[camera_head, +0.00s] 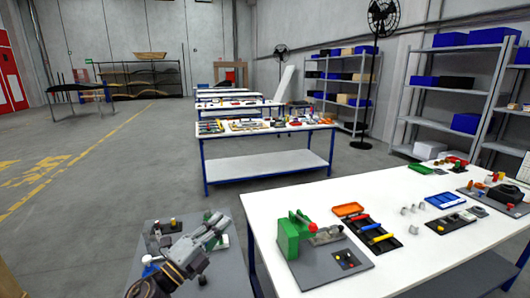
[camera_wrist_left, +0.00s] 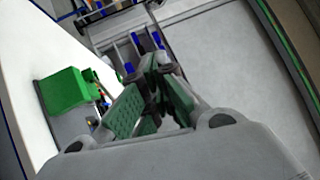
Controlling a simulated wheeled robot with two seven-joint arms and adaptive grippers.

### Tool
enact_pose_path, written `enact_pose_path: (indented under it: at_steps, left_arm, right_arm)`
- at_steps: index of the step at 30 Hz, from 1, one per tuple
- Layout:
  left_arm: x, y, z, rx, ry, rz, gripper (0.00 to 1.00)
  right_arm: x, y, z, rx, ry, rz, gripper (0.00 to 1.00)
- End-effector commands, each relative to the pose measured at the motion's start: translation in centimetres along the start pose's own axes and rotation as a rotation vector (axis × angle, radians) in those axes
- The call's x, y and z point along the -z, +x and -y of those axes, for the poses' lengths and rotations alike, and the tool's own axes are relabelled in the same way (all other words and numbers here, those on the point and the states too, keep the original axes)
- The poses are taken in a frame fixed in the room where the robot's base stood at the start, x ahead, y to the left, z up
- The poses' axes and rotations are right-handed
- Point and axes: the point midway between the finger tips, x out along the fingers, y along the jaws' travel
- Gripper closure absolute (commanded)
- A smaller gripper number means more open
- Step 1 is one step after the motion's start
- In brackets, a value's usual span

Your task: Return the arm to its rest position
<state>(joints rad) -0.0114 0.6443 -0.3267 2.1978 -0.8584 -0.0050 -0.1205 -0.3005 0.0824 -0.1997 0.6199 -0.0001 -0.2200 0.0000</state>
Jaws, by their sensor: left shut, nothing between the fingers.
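My left gripper (camera_head: 215,224) is at the lower middle of the head view, left of the white table's near corner. It also shows in the left wrist view (camera_wrist_left: 158,66), with its green-padded fingers together and nothing between them. It is apart from the white table (camera_head: 420,270) and from the green machine (camera_head: 290,238) on it. My right gripper is not in either view.
The white table holds an orange tray (camera_head: 349,210), a black tool tray (camera_head: 383,238) and a blue tray (camera_head: 446,201). A grey board with small parts (camera_head: 160,240) lies under my left arm. Other tables (camera_head: 264,165) stand behind. The floor at left (camera_head: 90,220) is clear.

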Motion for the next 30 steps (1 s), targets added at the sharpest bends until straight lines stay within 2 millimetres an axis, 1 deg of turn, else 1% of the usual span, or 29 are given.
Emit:
enact_pose_path:
  at_steps: [5, 10, 14, 18, 25, 30]
  left_arm:
    - [-2.5, -1.3, -1.0, -0.013, -0.166, 0.184, 1.00]
    - [-4.7, -3.2, -2.7, -0.044, -0.322, 0.360, 1.00]
    - [-6.0, -5.1, -4.5, -0.081, -0.441, 0.493, 1.00]
    - [-7.0, -7.6, -6.8, -0.130, -0.565, 0.635, 1.00]
    - [-7.2, -12.4, -11.0, -0.236, -0.765, 0.861, 1.00]
    - [-6.2, -16.4, -14.1, -0.333, -0.907, 1.022, 1.00]
  right_arm:
    - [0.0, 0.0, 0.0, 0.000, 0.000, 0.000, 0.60]
    - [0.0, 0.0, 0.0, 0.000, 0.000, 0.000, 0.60]
    - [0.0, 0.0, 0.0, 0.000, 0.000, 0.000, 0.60]
    - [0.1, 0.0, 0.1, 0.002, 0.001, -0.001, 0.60]
    - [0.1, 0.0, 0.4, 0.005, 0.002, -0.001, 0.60]
    - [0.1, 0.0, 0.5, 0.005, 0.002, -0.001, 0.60]
